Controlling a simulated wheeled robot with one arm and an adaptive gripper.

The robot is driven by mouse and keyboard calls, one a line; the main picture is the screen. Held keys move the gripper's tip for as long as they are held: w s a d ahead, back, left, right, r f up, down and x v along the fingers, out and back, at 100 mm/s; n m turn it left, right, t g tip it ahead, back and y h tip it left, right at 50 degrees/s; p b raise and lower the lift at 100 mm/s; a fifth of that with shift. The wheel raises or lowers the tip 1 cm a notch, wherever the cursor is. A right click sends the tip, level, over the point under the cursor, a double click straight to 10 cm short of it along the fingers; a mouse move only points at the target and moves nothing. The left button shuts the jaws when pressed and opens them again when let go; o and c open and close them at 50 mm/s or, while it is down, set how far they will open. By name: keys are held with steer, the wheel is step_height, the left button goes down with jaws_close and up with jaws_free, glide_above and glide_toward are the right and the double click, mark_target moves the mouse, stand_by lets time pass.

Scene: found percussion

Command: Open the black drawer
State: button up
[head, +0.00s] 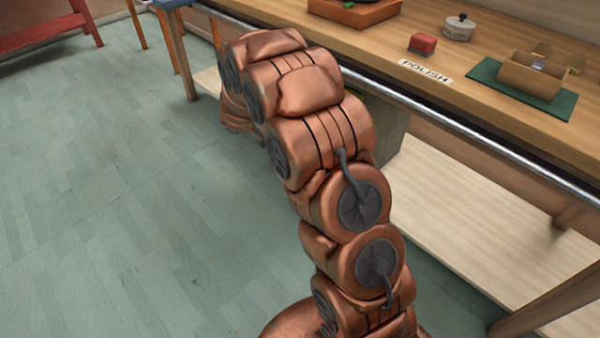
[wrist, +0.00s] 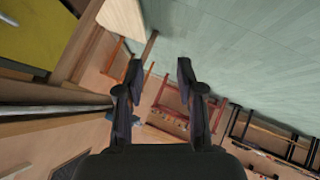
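I cannot make out a black drawer for certain in either view. In the head view my copper-coloured arm stretches up and left along the bench front and hides part of what is under the bench. A grey-green box or cabinet side (head: 392,130) shows partly behind it. In the wrist view my gripper (wrist: 158,72) has its two dark fingers apart, with nothing between them. The gripper itself is hidden in the head view. A yellow-olive panel (wrist: 38,32) with a dark edge lies at the wrist view's upper left, apart from the fingers.
The wooden bench (head: 465,75) has a metal rail (head: 485,147) along its front. On it are a red block (head: 422,43), a lidded pot (head: 459,27), a "POLISH" label (head: 425,73) and a green mat (head: 560,105). A pale lower shelf (head: 450,215) is below.

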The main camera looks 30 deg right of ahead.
steer(key=w+d+f+t+h+b, duration=0.1)
steer(key=w+d+f+h+b, duration=0.25)
steer(key=f, duration=0.55)
steer(key=w+d+f+h+b, duration=0.1)
steer(key=w+d+f+b, duration=0.1)
steer(key=d+f+b, duration=0.55)
steer(key=s+d+f+n+g+h+b, duration=0.1)
steer(key=s+d+f+h+b, duration=0.3)
steer(key=f, duration=0.6)
steer(key=d+f+n+h+b, duration=0.1)
steer(key=d+f+h+b, duration=0.15)
steer(key=d+f, duration=0.55)
steer(key=shift+w+d+f+b, duration=0.8)
steer(key=shift+w+d, duration=0.15)
steer(key=shift+w, duration=0.2)
steer(key=shift+w+d+f+b, duration=0.8)
steer(key=shift+w+d, duration=0.1)
steer(key=shift+w, duration=0.2)
jaws_close()
